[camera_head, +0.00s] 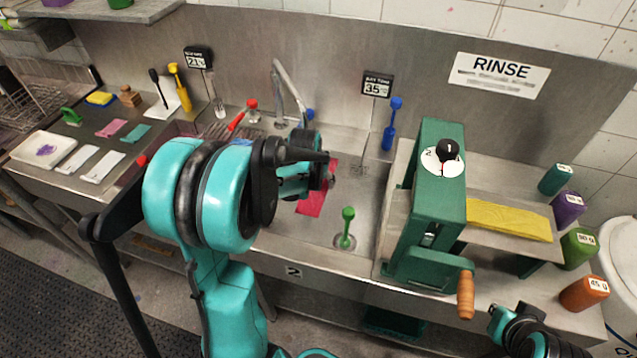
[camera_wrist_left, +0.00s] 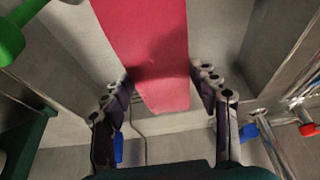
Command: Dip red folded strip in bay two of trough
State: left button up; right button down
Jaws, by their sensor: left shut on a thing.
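The red folded strip (camera_head: 312,202) hangs from my left gripper (camera_head: 322,172) over the steel basin marked 2, which is bay two (camera_head: 283,240) of the trough. In the left wrist view the strip (camera_wrist_left: 150,40) runs between the two fingers of my left gripper (camera_wrist_left: 165,88), which is shut on it. I cannot tell whether the strip's lower end touches the basin floor. My left arm hides much of the trough to the left. Part of my right arm, with the right gripper (camera_head: 505,322), shows at the lower right; its fingers are unclear.
A green upright plug (camera_head: 347,228) stands in the basin near the strip. A green wringer (camera_head: 437,205) with a wooden crank handle stands right of the basin. A tap (camera_head: 290,92) rises behind it.

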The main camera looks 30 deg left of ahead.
aim_at(317, 185)
pick_arm(q)
notch_tip(317, 185, up, 5)
jog(key=p, duration=0.4)
jog(key=shift+f, duration=0.1)
dwell(0.4)
